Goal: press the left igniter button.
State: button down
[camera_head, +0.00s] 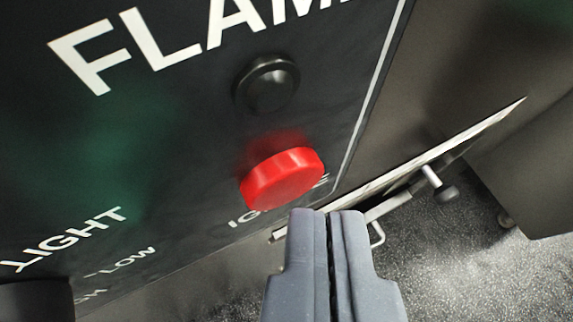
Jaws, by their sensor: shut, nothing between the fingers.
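A round red button (282,179) stands out from a dark panel (150,135) in the middle of the view. Lettering under it is partly covered and seems to begin with "IG". It is the only red button in view, so I cannot tell from here whether it is the left one. My gripper (328,212) is shut and empty, with its grey fingertips just below and right of the red button in the picture. The tips hide part of the lettering. I see no clear contact between the fingertips and the button.
A black round fitting (267,84) sits above the button, below the word "FLAME". A dark knob (37,300) is at the lower left near "LIGHT" and "LOW". A metal rod with a handle (440,186) is at the right, above speckled floor (470,270).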

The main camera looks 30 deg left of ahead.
jog(key=shift+w+a+r, duration=0.2)
jog(key=shift+w+a, duration=0.1)
jog(key=shift+a, duration=0.3)
dwell(1.0)
jog(key=shift+s+d+f, duration=0.1)
jog(key=shift+s+d+f+p, duration=0.2)
jog(key=shift+s+d+p, duration=0.15)
jog(key=shift+d, duration=0.3)
jog(key=s+d, duration=0.1)
jog(key=d, duration=0.1)
jog(key=s+d+p, duration=0.1)
jog(key=s+d, duration=0.1)
dwell(0.5)
dwell(0.4)
